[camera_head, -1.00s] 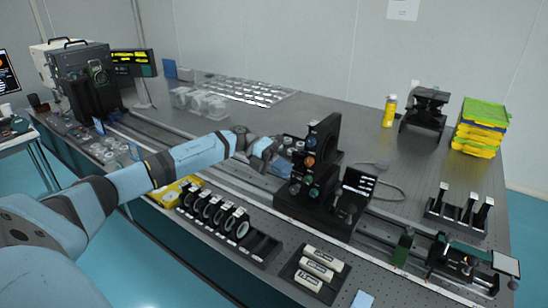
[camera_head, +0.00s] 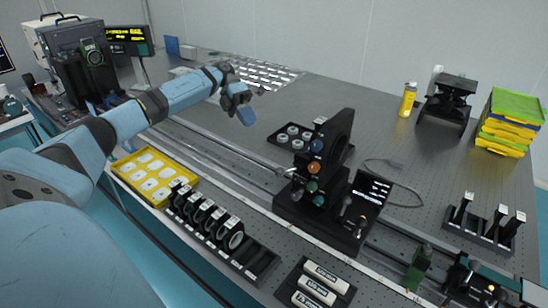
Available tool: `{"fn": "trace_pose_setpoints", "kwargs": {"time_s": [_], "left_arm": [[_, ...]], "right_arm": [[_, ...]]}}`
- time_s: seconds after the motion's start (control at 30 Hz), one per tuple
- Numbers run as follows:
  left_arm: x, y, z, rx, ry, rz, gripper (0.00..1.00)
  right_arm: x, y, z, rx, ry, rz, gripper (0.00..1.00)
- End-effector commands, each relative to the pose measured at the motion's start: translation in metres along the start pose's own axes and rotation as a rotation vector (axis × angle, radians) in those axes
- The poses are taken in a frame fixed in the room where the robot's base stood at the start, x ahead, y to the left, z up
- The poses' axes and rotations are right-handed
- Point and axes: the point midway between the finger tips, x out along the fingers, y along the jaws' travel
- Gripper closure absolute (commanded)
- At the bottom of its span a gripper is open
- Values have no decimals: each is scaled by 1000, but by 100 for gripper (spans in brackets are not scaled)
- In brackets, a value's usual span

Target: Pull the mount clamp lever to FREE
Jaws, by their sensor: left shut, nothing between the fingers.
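The black optical mount (camera_head: 338,140) stands upright on a black base on the rail, with blue, orange and green knobs on its left face. A slim metallic lever (camera_head: 265,161) sticks out to the left from low on the mount. I cannot read any FREE marking. My left gripper (camera_head: 245,117) is shut and empty. It hangs above the table to the upper left of the lever, apart from it and the mount. My right gripper is not in view.
A black tray of ring parts (camera_head: 279,137) lies behind the lever. A yellow tray (camera_head: 128,176) and a rack of round optics (camera_head: 258,263) line the front edge. A black sign (camera_head: 374,185) stands right of the mount. The table behind is mostly clear.

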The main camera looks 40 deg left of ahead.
Motion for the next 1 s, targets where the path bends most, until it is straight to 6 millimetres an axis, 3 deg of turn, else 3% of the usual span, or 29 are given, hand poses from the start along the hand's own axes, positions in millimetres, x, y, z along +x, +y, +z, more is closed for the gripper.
{"fn": "trace_pose_setpoints", "kwargs": {"time_s": [0.23,0.37,0.8,1.0], "left_arm": [[2,0,0,0,1,0,100],[15,0,0,0,2,0,100],[104,-2,-1,0,3,-2,100],[131,-2,0,0,1,-2,100]], "right_arm": [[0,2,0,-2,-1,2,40],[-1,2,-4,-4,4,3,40],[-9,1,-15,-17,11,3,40],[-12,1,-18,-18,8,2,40]]}}
